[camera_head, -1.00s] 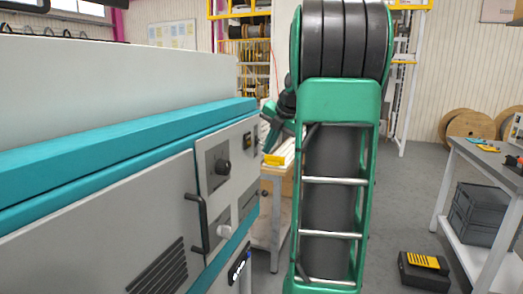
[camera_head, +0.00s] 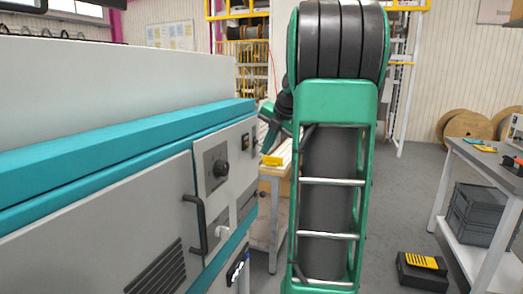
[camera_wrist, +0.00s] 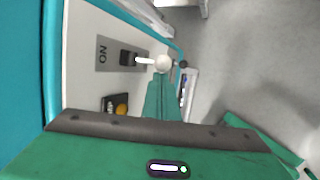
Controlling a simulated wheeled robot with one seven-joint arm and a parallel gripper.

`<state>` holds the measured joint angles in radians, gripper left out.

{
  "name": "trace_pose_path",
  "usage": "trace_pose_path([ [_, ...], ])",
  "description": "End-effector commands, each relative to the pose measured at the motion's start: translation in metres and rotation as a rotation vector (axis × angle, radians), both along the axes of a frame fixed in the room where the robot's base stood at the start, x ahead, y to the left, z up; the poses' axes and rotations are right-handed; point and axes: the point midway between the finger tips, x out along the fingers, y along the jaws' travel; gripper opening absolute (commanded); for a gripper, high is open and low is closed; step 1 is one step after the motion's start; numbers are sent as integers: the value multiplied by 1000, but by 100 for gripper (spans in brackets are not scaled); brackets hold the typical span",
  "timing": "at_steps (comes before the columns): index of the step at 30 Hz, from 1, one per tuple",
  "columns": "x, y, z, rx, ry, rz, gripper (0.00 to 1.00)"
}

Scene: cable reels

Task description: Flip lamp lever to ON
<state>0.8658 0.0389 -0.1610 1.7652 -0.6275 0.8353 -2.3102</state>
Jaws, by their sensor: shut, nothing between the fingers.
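In the wrist view, the lever (camera_wrist: 148,62) has a white stem and a round pale knob, and it sticks out of a dark slot on a grey plate. The plate has an ON mark (camera_wrist: 102,54) at its left end. My gripper (camera_wrist: 163,82) is shut and empty, its green fingers right at the knob. I cannot tell whether they touch it. In the head view, my gripper (camera_head: 267,137) is partly seen beside the panel's far edge. I cannot make out the lever there.
A black plate with a yellow round part (camera_wrist: 119,107) sits near the lever. A workbench (camera_head: 485,160) and a black-yellow case (camera_head: 421,270) stand right.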

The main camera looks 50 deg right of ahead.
Motion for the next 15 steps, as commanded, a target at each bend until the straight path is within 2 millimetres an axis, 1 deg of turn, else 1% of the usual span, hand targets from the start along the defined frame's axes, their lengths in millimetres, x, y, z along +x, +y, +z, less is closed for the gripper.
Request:
trace_pose_path([
  [1,-1,-3,1,-3,-2,-6,0],
  [10,-1,-3,2,-2,-2,-7,0],
  [15,-1,-3,6,-5,-3,-7,0],
])
